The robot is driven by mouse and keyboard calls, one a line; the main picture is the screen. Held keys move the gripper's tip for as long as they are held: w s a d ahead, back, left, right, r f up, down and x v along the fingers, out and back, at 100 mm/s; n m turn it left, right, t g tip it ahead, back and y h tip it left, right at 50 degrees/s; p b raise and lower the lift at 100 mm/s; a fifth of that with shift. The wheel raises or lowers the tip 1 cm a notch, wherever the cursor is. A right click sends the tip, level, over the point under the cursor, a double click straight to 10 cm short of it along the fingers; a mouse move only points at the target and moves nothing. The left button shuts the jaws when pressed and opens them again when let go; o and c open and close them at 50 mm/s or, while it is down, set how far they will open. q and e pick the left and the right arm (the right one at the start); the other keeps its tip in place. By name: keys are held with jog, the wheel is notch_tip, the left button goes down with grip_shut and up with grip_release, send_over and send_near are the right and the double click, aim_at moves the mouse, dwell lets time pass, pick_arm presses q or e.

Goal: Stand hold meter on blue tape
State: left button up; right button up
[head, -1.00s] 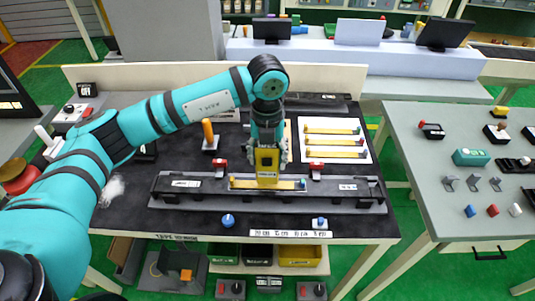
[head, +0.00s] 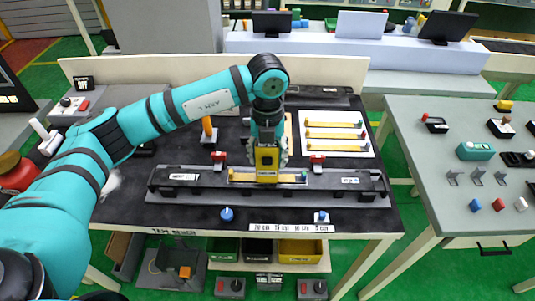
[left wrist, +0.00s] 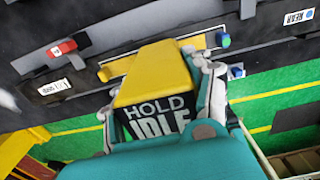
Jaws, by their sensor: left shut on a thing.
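The hold meter (head: 266,160) is a yellow box, upright at the middle of a yellow strip (head: 240,177) in the long dark fixture. My left gripper (head: 268,148) is shut on it from above. In the left wrist view the meter (left wrist: 158,80) shows its yellow side and a dark screen reading "HOLD IDLE", between the grey fingers. The strip has a blue-and-green end (left wrist: 222,40). I cannot tell whether the meter's base touches the strip, nor make out the blue tape for certain. My right gripper is out of view.
Red clamps (head: 219,156) (head: 317,159) stand behind the fixture (head: 340,183). A blue knob (head: 226,214) and a small blue-topped piece (head: 321,217) lie in front. A white board (head: 345,146) with yellow strips lies behind right. A grey side table (head: 430,180) is at right.

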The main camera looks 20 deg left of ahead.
pick_arm(q)
jog(key=o, duration=1.1)
notch_tip(320, 180, up, 12)
jog(key=shift+r, duration=0.1)
